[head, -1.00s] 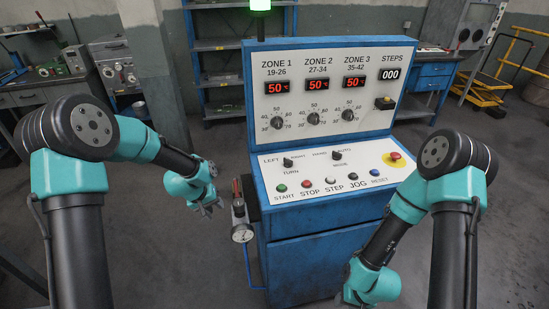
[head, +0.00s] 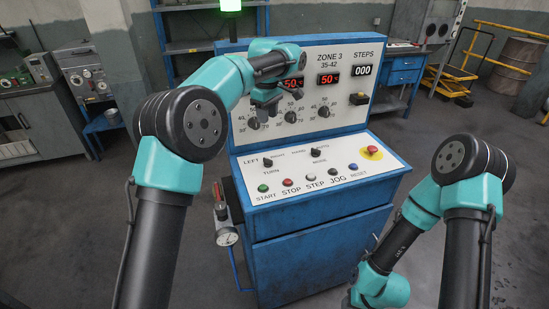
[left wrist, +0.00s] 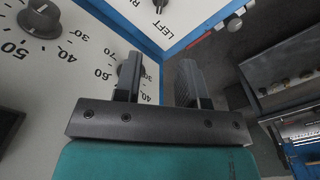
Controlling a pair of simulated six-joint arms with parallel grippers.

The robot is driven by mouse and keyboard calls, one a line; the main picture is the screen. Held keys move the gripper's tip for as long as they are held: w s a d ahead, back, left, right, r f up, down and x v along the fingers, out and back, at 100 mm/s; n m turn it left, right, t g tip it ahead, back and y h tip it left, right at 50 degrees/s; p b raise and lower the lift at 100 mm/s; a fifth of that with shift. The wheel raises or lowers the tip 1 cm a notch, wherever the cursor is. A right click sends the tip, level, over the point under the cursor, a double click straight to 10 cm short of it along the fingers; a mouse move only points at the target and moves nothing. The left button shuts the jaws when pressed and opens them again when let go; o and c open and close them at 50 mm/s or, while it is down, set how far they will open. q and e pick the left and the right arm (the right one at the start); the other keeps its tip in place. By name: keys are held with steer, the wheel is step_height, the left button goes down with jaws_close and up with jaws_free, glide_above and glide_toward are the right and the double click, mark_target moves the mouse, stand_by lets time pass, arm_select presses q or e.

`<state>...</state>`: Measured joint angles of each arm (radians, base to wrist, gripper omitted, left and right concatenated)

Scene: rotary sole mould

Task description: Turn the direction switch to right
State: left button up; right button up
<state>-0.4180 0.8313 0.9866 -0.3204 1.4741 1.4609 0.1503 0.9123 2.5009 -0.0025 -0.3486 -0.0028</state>
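The direction switch (head: 268,162) is a small dark knob on the sloped white panel of the blue console, between LEFT and RIGHT and above TURN. Which way it points is too small to tell. A dark knob, probably the same switch, shows at the top edge of the left wrist view (left wrist: 158,4), beside LEFT. My left gripper (head: 267,110) is in front of the upright zone panel, up and apart from the switch. In the left wrist view its two fingers (left wrist: 158,75) are spread with nothing between them. My right gripper is hidden below the frame.
Zone dials (head: 290,117) are close to my left gripper. A MODE switch (head: 315,152), a row of push buttons and a red emergency stop (head: 372,152) share the sloped panel.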

mark_target(268, 159)
stand_by(0.3)
arm_select(q)
step_height(268, 159, down, 18)
steer(key=shift+a+r, duration=0.1)
steer(key=shift+r, duration=0.15)
stand_by(0.5)
jaws_close()
